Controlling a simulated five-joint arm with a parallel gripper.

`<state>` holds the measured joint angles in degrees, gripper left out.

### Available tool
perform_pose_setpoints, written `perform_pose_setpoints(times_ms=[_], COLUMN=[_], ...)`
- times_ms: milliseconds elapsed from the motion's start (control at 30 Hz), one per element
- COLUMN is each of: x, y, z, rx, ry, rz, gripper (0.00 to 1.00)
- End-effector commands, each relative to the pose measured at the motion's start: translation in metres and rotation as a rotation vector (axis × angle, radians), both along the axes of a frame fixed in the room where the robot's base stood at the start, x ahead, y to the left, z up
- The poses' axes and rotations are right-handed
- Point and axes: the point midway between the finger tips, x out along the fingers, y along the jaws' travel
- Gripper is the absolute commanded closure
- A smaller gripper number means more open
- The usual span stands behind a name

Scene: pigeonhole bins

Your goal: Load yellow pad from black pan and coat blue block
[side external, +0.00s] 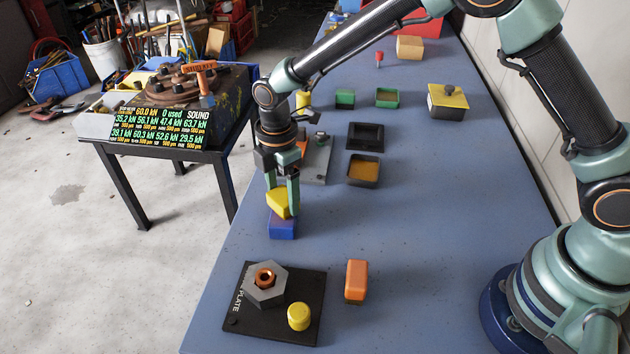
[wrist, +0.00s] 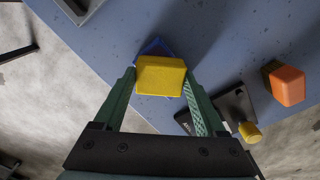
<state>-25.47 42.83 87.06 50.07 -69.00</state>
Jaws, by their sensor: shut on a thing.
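My gripper (side external: 282,196) is shut on a yellow pad (side external: 278,203) and holds it tilted at the top of a blue block (side external: 283,225). In the wrist view the yellow pad (wrist: 161,76) sits between the fingertips and hides most of the blue block (wrist: 154,47). I cannot tell whether the pad touches the block. The block stands on the blue bench top. A black pan (side external: 363,171) with a yellow-orange inside stands behind and to the right of the gripper.
In front lies a dark plate (side external: 242,318) with a grey hex nut and a yellow knob (side external: 299,317). An orange block (side external: 356,281) stands right of it. An empty black tray (side external: 366,136), green boxes (side external: 387,97) and a yellow-lidded box (side external: 448,102) are farther back. The bench's right front is clear.

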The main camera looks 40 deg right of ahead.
Motion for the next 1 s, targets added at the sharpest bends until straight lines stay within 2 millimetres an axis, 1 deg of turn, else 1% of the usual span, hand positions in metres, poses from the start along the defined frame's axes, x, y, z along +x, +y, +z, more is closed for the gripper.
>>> perform_pose_setpoints(times_ms=[33, 533, 1000], x=[-0.005, -0.040, -0.005], y=[0.004, 0.032, 0.004], z=[0.000, 0.000, -0.001], rx=[-0.001, -0.001, 0.000], ry=[0.002, 0.003, 0.001], rz=[0.003, 0.003, -0.003], gripper=[0.91, 0.91, 0.91])
